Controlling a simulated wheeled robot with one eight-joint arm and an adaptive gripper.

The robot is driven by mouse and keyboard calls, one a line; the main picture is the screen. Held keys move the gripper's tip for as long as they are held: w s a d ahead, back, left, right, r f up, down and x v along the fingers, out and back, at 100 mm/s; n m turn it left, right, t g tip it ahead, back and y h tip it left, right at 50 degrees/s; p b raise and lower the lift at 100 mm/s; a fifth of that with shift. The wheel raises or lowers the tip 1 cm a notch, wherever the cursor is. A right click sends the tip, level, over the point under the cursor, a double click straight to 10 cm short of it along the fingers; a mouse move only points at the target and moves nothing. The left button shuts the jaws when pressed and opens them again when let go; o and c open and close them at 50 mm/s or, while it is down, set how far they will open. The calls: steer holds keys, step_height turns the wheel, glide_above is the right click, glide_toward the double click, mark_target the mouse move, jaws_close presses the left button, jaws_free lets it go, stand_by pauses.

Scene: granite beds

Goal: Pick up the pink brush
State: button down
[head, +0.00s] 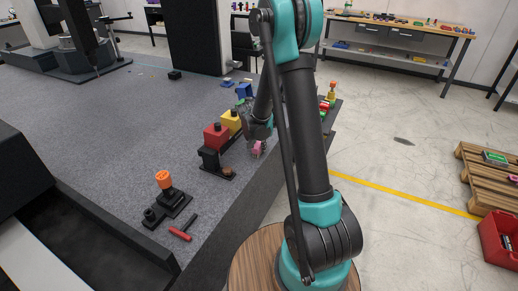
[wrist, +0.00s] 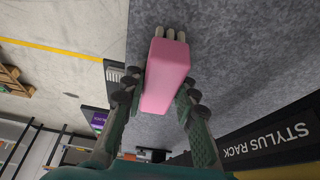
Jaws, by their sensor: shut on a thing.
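The pink brush (wrist: 165,75) is a pink block with several pale stubs at one end. In the wrist view it sits between the two fingers of my gripper (wrist: 160,105), which is shut on it. In the head view the brush (head: 257,148) shows as a small pink patch below my gripper (head: 259,131), close to the right edge of the grey granite bed (head: 120,110). My arm hides part of that area. I cannot tell whether the brush touches the bed.
A black rack labelled "STYLUS RACK" (wrist: 270,143) is beside my gripper. Red (head: 215,137) and yellow (head: 231,122) blocks stand left of it. An orange-topped stand (head: 164,180) and a red-handled tool (head: 182,233) are nearer. The bed's left part is mostly clear.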

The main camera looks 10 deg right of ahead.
mark_target(259, 143)
steer(key=shift+r, duration=0.15)
step_height(259, 143, up, 20)
stand_by(0.7)
